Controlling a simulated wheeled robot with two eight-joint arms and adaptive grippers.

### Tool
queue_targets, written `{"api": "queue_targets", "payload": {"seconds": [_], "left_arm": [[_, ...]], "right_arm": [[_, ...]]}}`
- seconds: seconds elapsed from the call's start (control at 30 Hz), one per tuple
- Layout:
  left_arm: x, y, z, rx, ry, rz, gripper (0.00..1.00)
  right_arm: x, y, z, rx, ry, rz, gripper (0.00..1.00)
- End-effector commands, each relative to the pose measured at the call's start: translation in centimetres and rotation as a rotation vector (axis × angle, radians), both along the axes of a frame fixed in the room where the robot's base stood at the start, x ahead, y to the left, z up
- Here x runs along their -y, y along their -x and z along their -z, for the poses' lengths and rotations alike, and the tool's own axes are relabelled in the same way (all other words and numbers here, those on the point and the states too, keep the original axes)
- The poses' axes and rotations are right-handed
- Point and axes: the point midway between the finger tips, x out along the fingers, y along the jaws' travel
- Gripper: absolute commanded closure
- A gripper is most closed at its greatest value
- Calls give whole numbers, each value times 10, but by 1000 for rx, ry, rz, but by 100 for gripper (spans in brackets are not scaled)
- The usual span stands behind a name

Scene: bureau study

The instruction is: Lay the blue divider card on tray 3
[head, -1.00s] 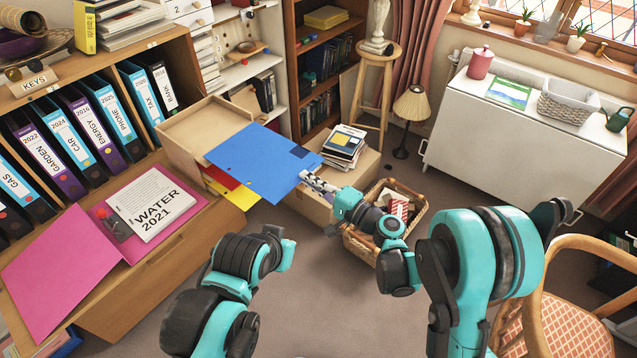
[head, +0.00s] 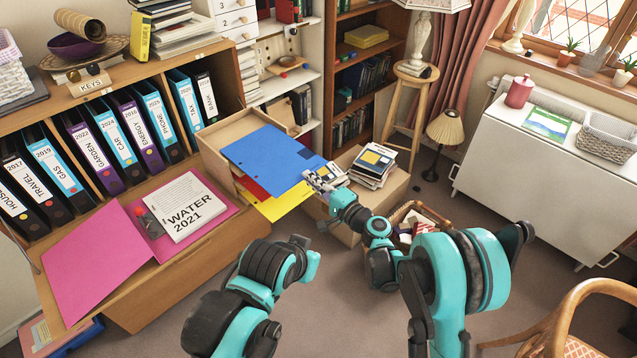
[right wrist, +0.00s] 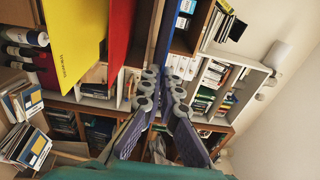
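The blue divider card (head: 268,155) is held out flat over an open wooden box, its right end in my right gripper (head: 316,181). In the right wrist view the card (right wrist: 165,30) is seen nearly edge-on, between the tips of my right gripper (right wrist: 164,80), which is shut on it. A red card (head: 256,187) and a yellow card (head: 284,204) show below the blue one. A white unit at the top has fronts marked 2, 3 and 4; the front marked 3 (head: 232,21) is clear of the card. My left arm shows, but its fingers do not.
The wooden box (head: 213,146) stands at the end of the binder cabinet. A pink folder (head: 95,258) lies open on the cabinet's lower top. A carton (head: 390,190) with stacked books (head: 373,164) stands right of my right gripper. Carpet is free in front.

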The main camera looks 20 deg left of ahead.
Motion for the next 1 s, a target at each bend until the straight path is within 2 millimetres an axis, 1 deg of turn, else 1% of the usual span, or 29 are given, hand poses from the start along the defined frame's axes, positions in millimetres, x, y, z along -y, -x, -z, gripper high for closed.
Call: {"api": "queue_targets", "payload": {"seconds": [0.03, 1.0], "left_arm": [[0, 0, -2, 0, 0, 0, 100], [0, 0, -25, 0, 0, 0, 100]], "right_arm": [[-6, -2, -1, 0, 0, -2, 100], [-99, -41, -1, 0, 0, -1, 100]]}}
